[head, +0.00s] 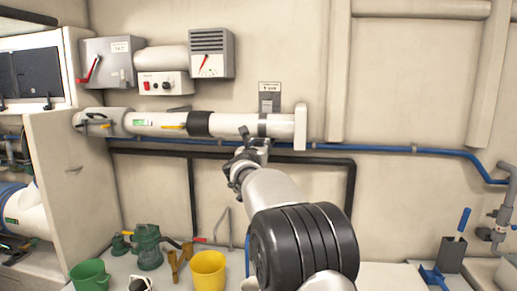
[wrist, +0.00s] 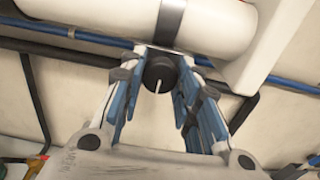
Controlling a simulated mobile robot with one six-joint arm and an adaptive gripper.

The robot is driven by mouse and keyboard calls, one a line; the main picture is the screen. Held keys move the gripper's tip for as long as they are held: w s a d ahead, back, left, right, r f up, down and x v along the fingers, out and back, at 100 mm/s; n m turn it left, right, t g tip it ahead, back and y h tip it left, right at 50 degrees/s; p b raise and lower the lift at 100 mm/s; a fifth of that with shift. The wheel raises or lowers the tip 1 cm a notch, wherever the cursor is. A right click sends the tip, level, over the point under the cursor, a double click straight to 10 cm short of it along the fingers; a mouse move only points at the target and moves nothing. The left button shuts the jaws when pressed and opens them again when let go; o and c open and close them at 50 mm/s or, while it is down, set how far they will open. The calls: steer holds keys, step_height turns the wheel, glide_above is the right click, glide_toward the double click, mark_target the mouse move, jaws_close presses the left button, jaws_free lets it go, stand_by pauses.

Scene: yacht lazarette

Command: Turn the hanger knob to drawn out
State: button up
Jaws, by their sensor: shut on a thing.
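The hanger knob (wrist: 157,72) is a round black knob with a white pointer line, under the white pipe in the wrist view. Its line points down and slightly left in that picture. My gripper (wrist: 163,80) has its blue-padded fingers on both sides of the knob and is shut on it. In the head view my gripper (head: 250,150) is just below the white pipe (head: 227,124), near its dark metal band. The knob is mostly hidden there by my gripper and arm.
A grey bracket with a label (head: 270,98) is on the wall above the pipe. A blue pipe (head: 400,149) and a black rail (head: 310,161) run behind my arm. A yellow bucket (head: 208,271) and a green mug (head: 89,276) stand below, left of my arm.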

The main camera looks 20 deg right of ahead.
stand_by(0.3)
steer(key=o, duration=1.1)
steer(key=v, duration=1.2)
